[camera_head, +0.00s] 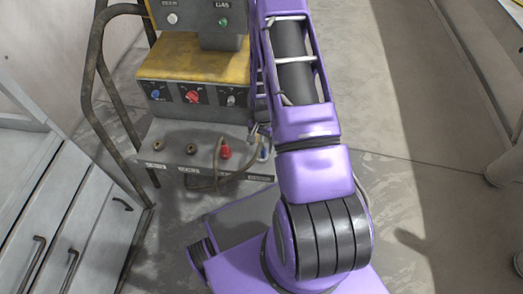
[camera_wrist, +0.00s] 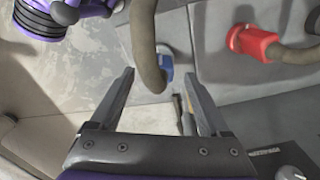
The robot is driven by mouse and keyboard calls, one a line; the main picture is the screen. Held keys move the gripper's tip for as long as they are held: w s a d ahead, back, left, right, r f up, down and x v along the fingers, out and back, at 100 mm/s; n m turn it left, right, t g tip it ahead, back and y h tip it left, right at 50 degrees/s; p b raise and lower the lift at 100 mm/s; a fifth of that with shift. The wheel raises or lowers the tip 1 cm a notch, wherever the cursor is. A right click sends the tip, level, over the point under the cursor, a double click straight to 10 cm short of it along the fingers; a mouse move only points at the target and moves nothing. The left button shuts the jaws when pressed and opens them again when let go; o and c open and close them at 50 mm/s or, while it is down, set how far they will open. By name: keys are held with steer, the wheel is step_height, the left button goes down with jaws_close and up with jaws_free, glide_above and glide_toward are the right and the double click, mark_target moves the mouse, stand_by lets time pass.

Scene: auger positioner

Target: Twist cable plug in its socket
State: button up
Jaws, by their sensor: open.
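My gripper (camera_wrist: 158,74) is open and empty in the wrist view, its two fingers apart. A blue plug (camera_wrist: 166,62) with a thick brown cable (camera_wrist: 145,45) shows just beyond the gap between the fingertips, against the grey panel. The cable passes across that gap in the picture; I cannot tell whether anything touches. A red plug (camera_wrist: 254,42) with its own cable is to the right. In the head view the red plug (camera_head: 225,150) and blue plug (camera_head: 264,152) are on the machine's lower front. My gripper there is mostly hidden beside my arm.
Above are a red knob (camera_head: 193,96) and a yellow ledge (camera_head: 195,65). A curved metal rail (camera_head: 92,60) and grey drawers (camera_head: 75,225) stand at the left.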

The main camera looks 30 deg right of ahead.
mark_target(262, 150)
steer(key=shift+f, duration=2)
steer(key=shift+c, duration=0.3)
jaws_close()
